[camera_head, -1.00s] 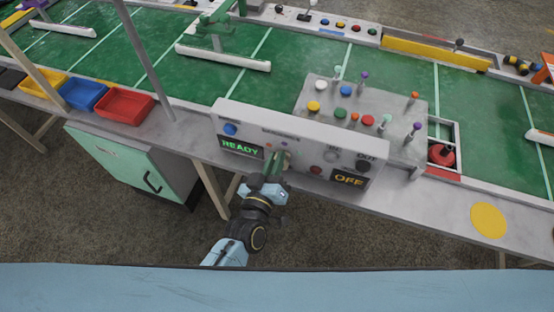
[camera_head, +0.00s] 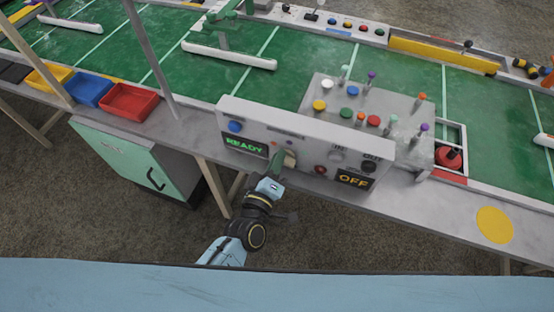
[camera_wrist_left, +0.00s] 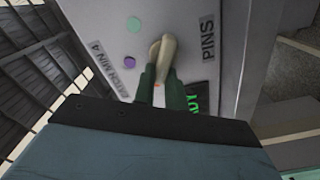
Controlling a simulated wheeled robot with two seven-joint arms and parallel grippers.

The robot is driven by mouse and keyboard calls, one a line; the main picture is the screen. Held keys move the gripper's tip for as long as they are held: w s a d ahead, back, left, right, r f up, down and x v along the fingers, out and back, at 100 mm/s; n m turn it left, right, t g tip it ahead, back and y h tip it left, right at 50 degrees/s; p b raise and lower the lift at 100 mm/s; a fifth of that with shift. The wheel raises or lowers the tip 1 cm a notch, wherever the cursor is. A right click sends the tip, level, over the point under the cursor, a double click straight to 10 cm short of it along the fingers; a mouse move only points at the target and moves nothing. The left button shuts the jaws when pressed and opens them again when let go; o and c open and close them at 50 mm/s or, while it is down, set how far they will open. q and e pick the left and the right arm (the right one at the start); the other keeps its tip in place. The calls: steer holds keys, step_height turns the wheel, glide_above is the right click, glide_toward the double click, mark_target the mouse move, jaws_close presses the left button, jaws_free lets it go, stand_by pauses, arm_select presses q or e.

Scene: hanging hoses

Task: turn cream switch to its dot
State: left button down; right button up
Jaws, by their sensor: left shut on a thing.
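The cream switch (camera_head: 290,158) is on the front of the grey control panel (camera_head: 310,135). It also shows in the left wrist view (camera_wrist_left: 165,52) as a pale lever on a round base, tilted. My left gripper (camera_head: 281,164) is shut on the cream switch, its green fingers (camera_wrist_left: 160,84) on either side of the lever. In the wrist view a green dot (camera_wrist_left: 134,24) and a purple dot (camera_wrist_left: 129,61) lie left of the switch; a small orange-red spot shows between the fingers. Which dot the lever points at is unclear. My right gripper is out of view.
The panel carries a READY display (camera_head: 244,145), an OFF display (camera_head: 354,180), a blue button (camera_head: 235,126) and dark knobs. Behind it stands a grey block with coloured buttons and pegs. Coloured bins (camera_head: 128,101) stand left; the floor in front is free.

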arm_select(q)
steer(key=c, duration=1.4)
jaws_free()
steer(key=shift+c, duration=0.2)
steer(key=v, duration=1.3)
steer(key=shift+s+p, duration=0.2)
steer(key=shift+p, duration=0.15)
